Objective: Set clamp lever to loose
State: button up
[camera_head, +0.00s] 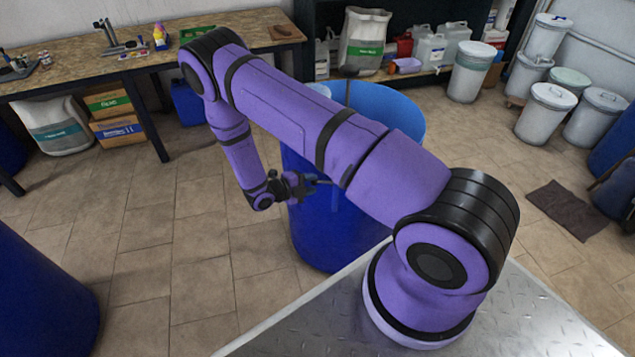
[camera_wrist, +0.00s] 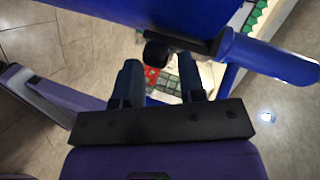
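A large open blue drum (camera_head: 325,240) stands beside the metal plate, and its blue side fills the top of the wrist view (camera_wrist: 190,15). A black knob (camera_wrist: 156,53) on a dark bar shows against it, probably the clamp lever. The bar runs toward a blue tube (camera_wrist: 270,57) at the right; I cannot tell the lever's setting. My gripper (camera_head: 309,182) is at the drum's near left side. In the wrist view my gripper (camera_wrist: 160,75) has its two fingers apart, with the knob just beyond the gap between the tips. I cannot tell whether they touch it.
A wooden workbench (camera_head: 100,65) stands at the back left. White lidded drums (camera_head: 546,110) stand at the back right. Another blue drum (camera_head: 40,285) is at the lower left. The tiled floor (camera_head: 195,235) left of the open drum is clear.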

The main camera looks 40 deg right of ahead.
jog(key=v, duration=0.7)
jog(key=shift+a+r, duration=0.1)
jog(key=s+r+m+g+y, duration=0.15)
jog(key=r+m+y, duration=0.25)
jog(key=r+m, duration=0.95)
jog(key=s+r+m+y, duration=0.3)
jog(key=r+m, duration=0.4)
jog(key=r, duration=1.3)
jog(key=s+a+r+m+t+y, duration=0.2)
jog(key=s+r+m+t+y, duration=0.5)
jog(key=s+r+m, duration=1.2)
jog(key=s, duration=0.4)
jog(key=shift+t+y, duration=0.3)
jog(key=shift+t, duration=0.05)
